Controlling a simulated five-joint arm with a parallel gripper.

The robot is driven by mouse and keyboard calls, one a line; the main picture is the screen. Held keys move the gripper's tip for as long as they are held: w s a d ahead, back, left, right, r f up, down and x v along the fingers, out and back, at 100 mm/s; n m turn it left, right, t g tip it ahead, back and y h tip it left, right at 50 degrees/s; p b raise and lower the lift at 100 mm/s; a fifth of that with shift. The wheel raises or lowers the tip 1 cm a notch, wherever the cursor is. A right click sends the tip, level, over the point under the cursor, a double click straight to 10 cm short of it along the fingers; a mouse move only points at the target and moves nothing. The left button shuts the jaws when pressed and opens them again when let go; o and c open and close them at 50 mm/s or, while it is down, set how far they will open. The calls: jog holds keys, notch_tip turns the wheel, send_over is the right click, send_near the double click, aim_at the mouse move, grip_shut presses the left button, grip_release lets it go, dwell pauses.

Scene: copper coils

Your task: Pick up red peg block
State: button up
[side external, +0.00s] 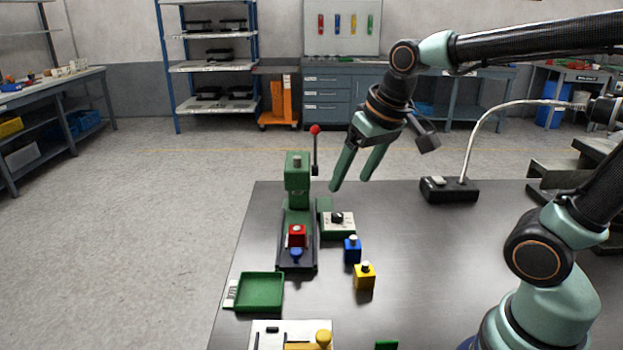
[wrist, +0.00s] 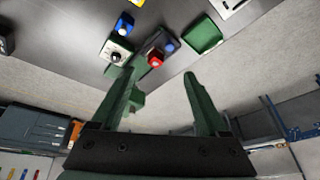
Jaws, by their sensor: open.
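The red peg block (side external: 297,236) sits on the dark base of a green press (side external: 298,180), in front of its column and beside a round blue part (side external: 296,253). In the wrist view the red peg block (wrist: 155,59) appears beyond my fingers, between them. My gripper (side external: 350,185) is open and empty, in the air above the back of the table, to the right of the press and higher than the block. Its two green fingers also show in the wrist view (wrist: 162,85), spread apart. Nothing touches the red peg block from my gripper.
A control box (side external: 338,225) with a black knob stands right of the press. A blue peg block (side external: 352,250) and a yellow peg block (side external: 364,277) stand nearby. A green tray (side external: 260,292) lies front left. The press lever (side external: 315,150) rises near my gripper. The table's right middle is clear.

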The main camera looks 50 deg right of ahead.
jog(key=shift+n+t, duration=0.5)
jog(key=shift+n, duration=0.2)
jog(key=s, duration=0.4)
jog(key=shift+a+f, duration=0.15)
jog(key=shift+f, duration=0.05)
jog(key=shift+o, duration=0.6)
jog(key=shift+s+f, duration=0.2)
jog(key=shift+s, duration=0.15)
